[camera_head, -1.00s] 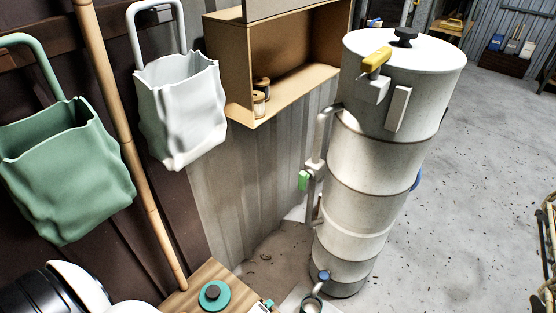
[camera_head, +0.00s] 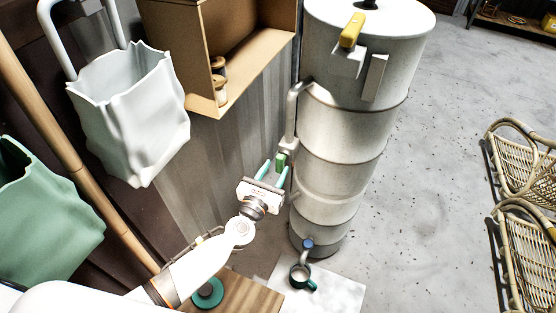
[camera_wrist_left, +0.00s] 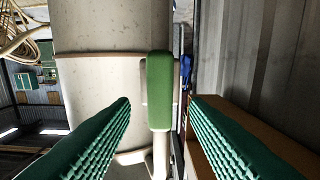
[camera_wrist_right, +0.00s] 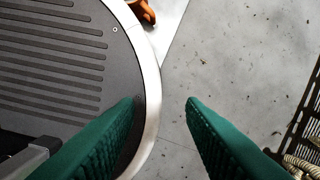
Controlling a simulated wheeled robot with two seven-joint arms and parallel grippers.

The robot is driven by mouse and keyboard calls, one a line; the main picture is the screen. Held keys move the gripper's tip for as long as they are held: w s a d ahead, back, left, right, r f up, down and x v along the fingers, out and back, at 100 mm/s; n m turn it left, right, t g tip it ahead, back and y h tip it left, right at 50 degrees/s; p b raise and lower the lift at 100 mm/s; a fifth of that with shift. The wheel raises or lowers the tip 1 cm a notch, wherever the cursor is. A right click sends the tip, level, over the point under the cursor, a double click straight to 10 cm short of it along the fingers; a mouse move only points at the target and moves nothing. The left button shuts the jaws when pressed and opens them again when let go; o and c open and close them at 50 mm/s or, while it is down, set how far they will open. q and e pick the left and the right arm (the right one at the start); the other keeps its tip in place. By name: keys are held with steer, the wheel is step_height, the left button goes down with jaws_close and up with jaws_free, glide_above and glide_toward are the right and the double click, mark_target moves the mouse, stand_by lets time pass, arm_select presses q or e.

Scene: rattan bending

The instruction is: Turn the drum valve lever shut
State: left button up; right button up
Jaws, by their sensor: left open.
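The tall pale drum (camera_head: 340,140) stands upright with a pipe and a green-handled lever (camera_head: 281,161) on its left side. A yellow handle (camera_head: 351,30) is near its top and a blue tap (camera_head: 307,244) near its foot. My left gripper (camera_head: 274,172) is open just in front of the green lever. In the left wrist view the green lever (camera_wrist_left: 159,88) appears upright between the two spread fingers, with a gap on each side; whether it lies within their depth is unclear. My right gripper (camera_wrist_right: 165,102) is open and empty over the floor, outside the head view.
A teal cup (camera_head: 303,277) stands on a white slab below the tap. A wooden surface (camera_head: 245,297) with a teal disc lies under my left arm. A wooden shelf box (camera_head: 235,50) and a white bag (camera_head: 130,110) are on the left wall. Wicker baskets (camera_head: 525,175) stand right.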

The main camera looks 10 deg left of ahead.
mark_target(278, 164)
arm_select(q)
steer(key=w, duration=0.3)
steer(key=shift+w+d, duration=0.2)
steer(key=shift+d, duration=0.15)
steer(key=shift+w, duration=0.15)
steer(key=c, duration=0.8)
jaws_close()
arm_select(e)
steer(key=shift+w+a, duration=0.35)
steer(key=shift+a, duration=0.1)
